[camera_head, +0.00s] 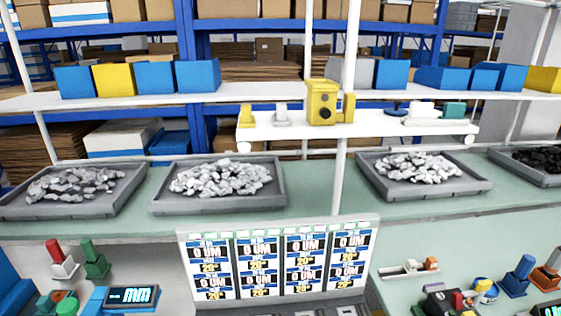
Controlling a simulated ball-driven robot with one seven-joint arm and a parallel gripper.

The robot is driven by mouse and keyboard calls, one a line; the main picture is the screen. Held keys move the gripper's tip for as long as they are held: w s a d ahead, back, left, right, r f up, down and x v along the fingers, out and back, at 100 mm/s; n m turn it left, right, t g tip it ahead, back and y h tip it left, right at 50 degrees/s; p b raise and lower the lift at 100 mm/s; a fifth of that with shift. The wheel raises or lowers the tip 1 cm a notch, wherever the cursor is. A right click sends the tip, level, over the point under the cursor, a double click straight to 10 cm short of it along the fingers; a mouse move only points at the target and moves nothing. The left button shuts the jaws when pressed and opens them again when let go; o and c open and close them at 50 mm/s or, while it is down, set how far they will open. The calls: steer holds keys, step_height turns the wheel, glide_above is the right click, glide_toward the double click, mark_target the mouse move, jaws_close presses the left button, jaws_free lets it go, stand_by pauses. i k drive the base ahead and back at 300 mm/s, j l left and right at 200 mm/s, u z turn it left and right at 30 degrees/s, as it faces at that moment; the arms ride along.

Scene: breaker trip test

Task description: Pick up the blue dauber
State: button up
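A blue upright piece with a knob-like handle on a wider base (519,276), which looks like the blue dauber, stands on the bench at the lower right. An orange-red piece of similar shape (547,271) stands just right of it, near the picture edge. A white cup-like item with blue and yellow parts (485,290) is just left of it. My gripper is not in view, and nothing is seen touching the blue piece.
A display panel (279,261) stands at the front centre. Grey trays of pale pieces (220,208) sit behind it. Dark, red and yellow parts (444,300) lie left of the blue piece. Red (61,259) and green (94,260) handled pieces stand at left.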

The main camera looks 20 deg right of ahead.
mark_target(527, 262)
steer(key=z, duration=1.35)
